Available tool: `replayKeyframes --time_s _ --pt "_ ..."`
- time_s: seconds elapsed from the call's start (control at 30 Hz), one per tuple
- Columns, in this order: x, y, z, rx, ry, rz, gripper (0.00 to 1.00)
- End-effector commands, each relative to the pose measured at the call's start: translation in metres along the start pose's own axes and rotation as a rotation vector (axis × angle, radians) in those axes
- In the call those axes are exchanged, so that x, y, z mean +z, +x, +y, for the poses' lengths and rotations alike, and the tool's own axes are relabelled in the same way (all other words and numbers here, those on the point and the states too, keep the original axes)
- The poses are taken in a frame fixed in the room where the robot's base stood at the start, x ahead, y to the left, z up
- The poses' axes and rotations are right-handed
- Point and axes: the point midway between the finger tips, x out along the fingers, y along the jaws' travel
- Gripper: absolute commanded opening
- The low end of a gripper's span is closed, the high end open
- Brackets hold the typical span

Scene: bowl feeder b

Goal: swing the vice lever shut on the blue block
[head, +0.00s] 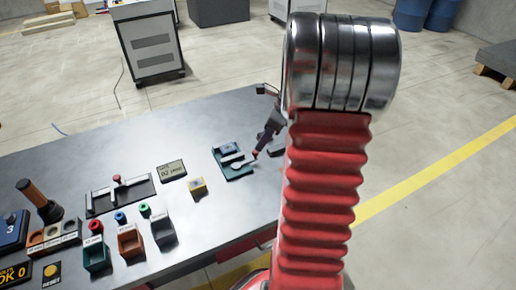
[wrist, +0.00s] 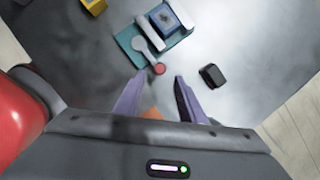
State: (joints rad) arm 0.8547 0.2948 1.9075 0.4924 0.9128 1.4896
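The vice has a teal base (head: 238,174) and stands on the grey table; its base also shows in the wrist view (wrist: 126,40). The blue block (wrist: 166,18) sits at the vice's far side, by a pale jaw bar (wrist: 149,33). The grey vice lever (wrist: 145,52) ends in a red knob (wrist: 159,68) and points toward my gripper. My gripper (wrist: 160,78) is open and empty, its two fingertips apart on either side of the knob's near edge. In the head view my gripper (head: 259,149) is at the vice's right side; whether it touches the knob I cannot tell.
A small black block (wrist: 212,75) lies right of my gripper. A yellow box (head: 197,186) and a display (head: 172,170) stand left of the vice. Several coloured bins (head: 131,243) line the table's front. Bare table lies behind the vice.

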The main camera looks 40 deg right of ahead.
Motion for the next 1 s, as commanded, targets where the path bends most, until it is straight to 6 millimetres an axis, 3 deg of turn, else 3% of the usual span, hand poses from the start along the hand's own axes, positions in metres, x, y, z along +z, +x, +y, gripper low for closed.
replayKeyframes --time_s 0.2,0.4,0.77,1.0 --pt "0.0 0.035 0.001 0.002 -0.001 0.001 0.36" --pt "0.0 0.055 0.0 0.001 -0.001 0.001 0.36" --pt "0.001 0.059 0.0 0.0 -0.001 0.0 0.36" --pt "0.001 0.059 0.0 -0.001 -0.002 0.0 0.2"
